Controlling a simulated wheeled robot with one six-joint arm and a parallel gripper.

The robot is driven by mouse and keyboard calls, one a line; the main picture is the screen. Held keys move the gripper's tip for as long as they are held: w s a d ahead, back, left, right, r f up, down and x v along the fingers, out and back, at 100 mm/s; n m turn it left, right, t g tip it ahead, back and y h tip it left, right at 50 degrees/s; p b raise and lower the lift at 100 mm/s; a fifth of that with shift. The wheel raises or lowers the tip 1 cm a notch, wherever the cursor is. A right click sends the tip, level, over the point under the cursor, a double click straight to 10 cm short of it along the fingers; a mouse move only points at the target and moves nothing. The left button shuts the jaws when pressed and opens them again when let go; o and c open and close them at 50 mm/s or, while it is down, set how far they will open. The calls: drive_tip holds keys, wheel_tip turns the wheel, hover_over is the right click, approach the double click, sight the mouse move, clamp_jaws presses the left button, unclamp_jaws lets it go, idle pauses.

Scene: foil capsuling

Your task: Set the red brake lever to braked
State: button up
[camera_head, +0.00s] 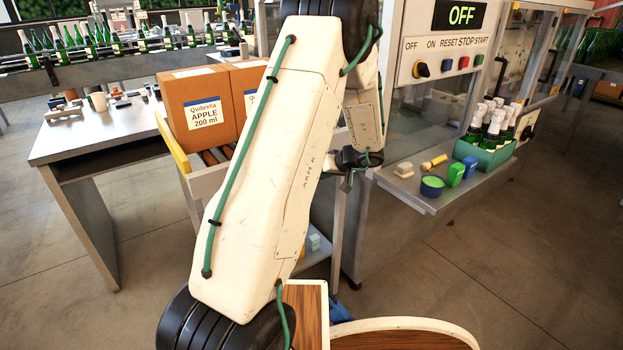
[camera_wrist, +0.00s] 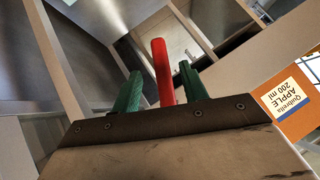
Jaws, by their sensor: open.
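The red brake lever (camera_wrist: 161,66) shows in the wrist view as an upright rounded bar. My gripper (camera_wrist: 159,69) is open, with one green finger on each side of the lever. Gaps show between the lever and both fingers, so I see no grip on it. The lever's lower end is hidden behind the gripper body. I cannot tell from its angle which setting it is in. In the head view the lever is hidden, and my arm covers most of the area around the gripper.
Orange Quibrella boxes (camera_head: 205,110) stand on rollers left of my arm. The machine at right has a control panel (camera_head: 445,62) reading OFF and a shelf (camera_head: 440,200) with a green bottle crate (camera_head: 487,157). A metal table (camera_head: 95,140) stands at left. Open floor lies at lower right.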

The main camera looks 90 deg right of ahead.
drive_tip(key=v, duration=0.3)
drive_tip(key=shift+a+r, duration=0.1)
idle(0.5)
drive_tip(key=w+a+r+g+y, duration=0.2)
drive_tip(key=w+a+r+y, duration=0.15)
drive_tip(key=w+a, duration=0.6)
drive_tip(key=w+a+r+g+y, duration=0.1)
drive_tip(key=w+a+r+y, duration=0.25)
drive_tip(key=w+a, duration=0.55)
drive_tip(key=w+a+r+g+y, duration=0.2)
drive_tip(key=w+a+r, duration=0.2)
drive_tip(key=w+a, duration=0.5)
drive_tip(key=w+a+r+n+h, duration=0.1)
drive_tip(key=a+n, duration=0.3)
drive_tip(key=a, duration=0.6)
drive_tip(key=w+a+r+n+g+h, duration=0.1)
drive_tip(key=a+r+n, duration=0.3)
drive_tip(key=a, duration=0.5)
drive_tip(key=w+a+r+n+g+h, duration=0.1)
drive_tip(key=a+n, duration=0.4)
drive_tip(key=a, duration=0.5)
wheel_tip(320, 180, up, 2)
drive_tip(key=shift+w+a+r+h, duration=0.2)
drive_tip(key=shift+w+a+h, duration=0.15)
drive_tip(key=shift+w, duration=0.45)
